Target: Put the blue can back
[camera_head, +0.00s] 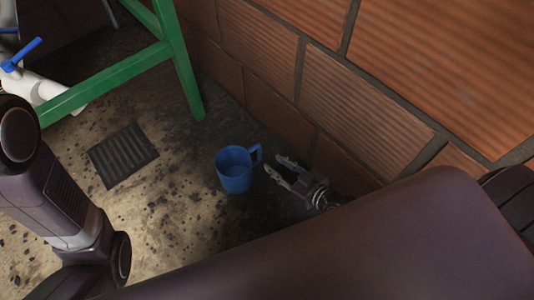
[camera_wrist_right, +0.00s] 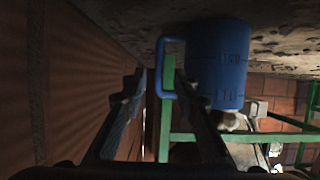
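The blue can (camera_head: 234,171), a mug-like cup with a side handle, stands upright on the stained floor in the head view. Its handle points right, toward my right gripper. My right gripper (camera_head: 271,168) is low by the brick wall, with its two fingers apart and empty, just right of the handle. In the right wrist view the can (camera_wrist_right: 218,65) shows large with measuring marks, and its handle lies ahead between the two finger lines of my gripper (camera_wrist_right: 158,88). Contact with the handle is not visible. My left gripper is out of view.
A brick wall (camera_head: 370,110) runs close behind my right gripper. A green metal frame (camera_head: 176,60) stands at upper left, by a white pipe (camera_head: 45,90) with a blue valve handle. A dark floor grate (camera_head: 122,155) lies left of the can.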

